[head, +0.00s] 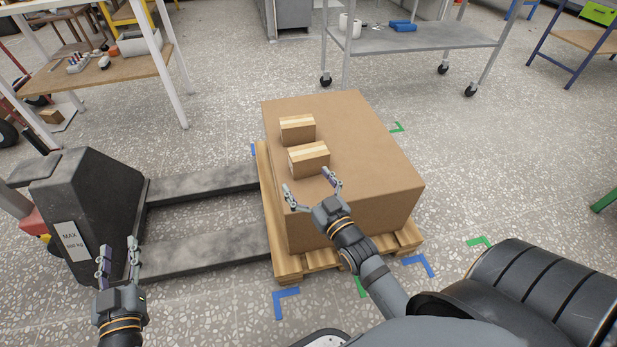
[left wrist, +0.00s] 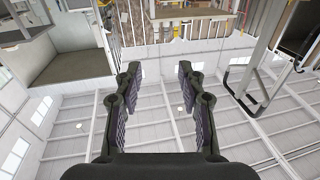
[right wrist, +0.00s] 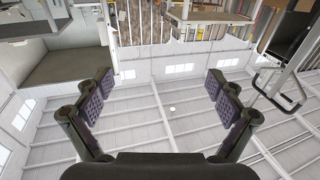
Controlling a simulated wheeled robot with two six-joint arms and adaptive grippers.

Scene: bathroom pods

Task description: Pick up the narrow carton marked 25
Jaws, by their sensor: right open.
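Two small cartons with pale wood-like tops lie on top of a large brown box. The farther carton (head: 297,130) is the smaller-looking one, and the nearer carton (head: 309,160) lies just in front of it. No number can be read on either, so I cannot tell which is marked 25. My right gripper (head: 307,182) is open and empty, with its fingers spread near the nearer carton's front side; contact cannot be told. My left gripper (head: 119,260) is open and empty, far to the left by the pallet jack. Neither wrist view shows the cartons.
The large box (head: 370,150) stands on a wooden pallet (head: 289,266). A dark pallet jack (head: 88,205) stands left, its forks reaching toward the pallet. A grey wheeled table (head: 430,38) is behind, a wooden-topped table (head: 95,72) at upper left. The box top's right side is clear.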

